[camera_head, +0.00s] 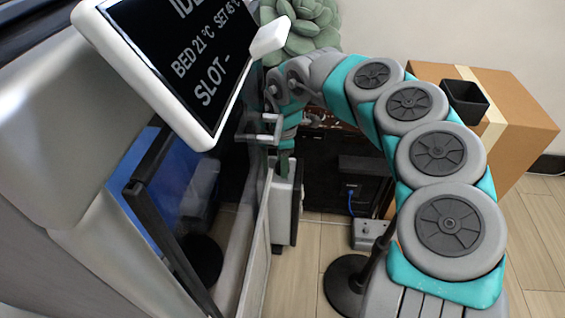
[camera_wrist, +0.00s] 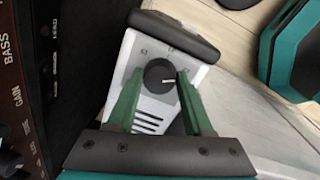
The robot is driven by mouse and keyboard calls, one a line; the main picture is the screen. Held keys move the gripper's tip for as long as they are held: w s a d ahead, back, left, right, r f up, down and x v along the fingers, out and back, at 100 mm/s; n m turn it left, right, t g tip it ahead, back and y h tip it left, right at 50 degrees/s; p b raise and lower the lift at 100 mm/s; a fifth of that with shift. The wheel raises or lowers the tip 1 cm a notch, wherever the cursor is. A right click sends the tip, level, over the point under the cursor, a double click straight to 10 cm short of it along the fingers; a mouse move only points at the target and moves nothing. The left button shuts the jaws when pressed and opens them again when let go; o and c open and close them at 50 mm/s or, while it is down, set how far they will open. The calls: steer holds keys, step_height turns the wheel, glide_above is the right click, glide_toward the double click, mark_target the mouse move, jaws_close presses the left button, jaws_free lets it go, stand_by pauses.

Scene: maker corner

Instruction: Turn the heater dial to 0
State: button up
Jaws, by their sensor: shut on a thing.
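The heater is a white box (camera_wrist: 182,82) with a dark rim, small corner marks and several vent slots. Its dial (camera_wrist: 156,72) is a round black knob with a short white pointer mark facing right in the wrist view. My gripper (camera_wrist: 158,78) has its two green fingers on either side of the dial and is shut on it. The numbers round the dial are too small to read. In the head view the heater (camera_head: 283,208) stands below my gripper (camera_head: 284,168), and the dial cannot be made out there.
A machine with a tilted screen (camera_head: 180,55) and a glass door (camera_head: 215,200) stands close at left. A dark amplifier panel (camera_wrist: 22,110) lies left of the heater. A cardboard box (camera_head: 525,120) with a black cup (camera_head: 465,100) stands at right. A small grey box (camera_head: 368,232) sits on the floor.

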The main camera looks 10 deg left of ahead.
jaws_close()
steer(key=shift+p, duration=0.4)
